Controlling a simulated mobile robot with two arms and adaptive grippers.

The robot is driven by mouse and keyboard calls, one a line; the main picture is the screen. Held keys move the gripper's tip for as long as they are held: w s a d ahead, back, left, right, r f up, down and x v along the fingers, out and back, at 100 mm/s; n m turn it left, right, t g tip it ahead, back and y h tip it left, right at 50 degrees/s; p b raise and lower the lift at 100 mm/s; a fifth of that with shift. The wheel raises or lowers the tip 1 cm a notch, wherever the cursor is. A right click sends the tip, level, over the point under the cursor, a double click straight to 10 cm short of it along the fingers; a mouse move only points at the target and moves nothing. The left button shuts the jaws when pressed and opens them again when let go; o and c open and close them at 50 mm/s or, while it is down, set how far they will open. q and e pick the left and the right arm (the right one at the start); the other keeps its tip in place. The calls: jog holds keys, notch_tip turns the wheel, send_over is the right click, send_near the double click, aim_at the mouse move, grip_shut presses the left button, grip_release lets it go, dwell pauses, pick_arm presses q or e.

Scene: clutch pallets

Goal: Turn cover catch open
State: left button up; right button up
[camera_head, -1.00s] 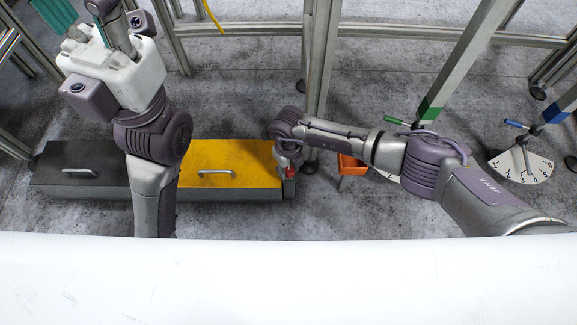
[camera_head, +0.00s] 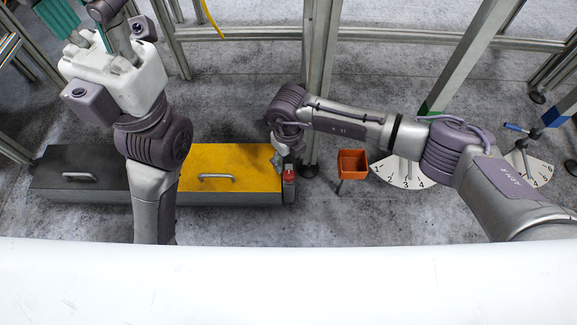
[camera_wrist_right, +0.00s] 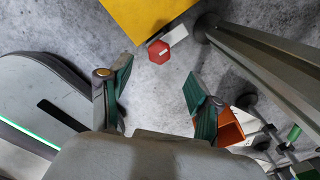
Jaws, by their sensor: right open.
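The yellow cover (camera_head: 235,160) with a grey bar handle lies on the long low box on the floor. The red catch (camera_head: 289,177) is at the box's right end. In the right wrist view, the catch (camera_wrist_right: 158,51) is a red hexagonal knob beside a pale plate at the yellow cover's corner (camera_wrist_right: 150,12). My right gripper (camera_wrist_right: 156,88) is open and empty, its green-padded fingers apart, with the catch beyond them. In the head view its fingers are mostly hidden by the wrist. My left gripper (camera_head: 85,30) is raised at upper left, partly cut off, its opening unclear.
A dark cover (camera_head: 75,158) with a handle forms the box's left part. An orange bin (camera_head: 352,163) and a numbered white dial (camera_head: 405,174) stand right of the box. Another dial (camera_head: 530,170) is farther right. A metal frame post (camera_head: 322,80) rises close behind the right arm.

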jog(key=shift+r, duration=2.1)
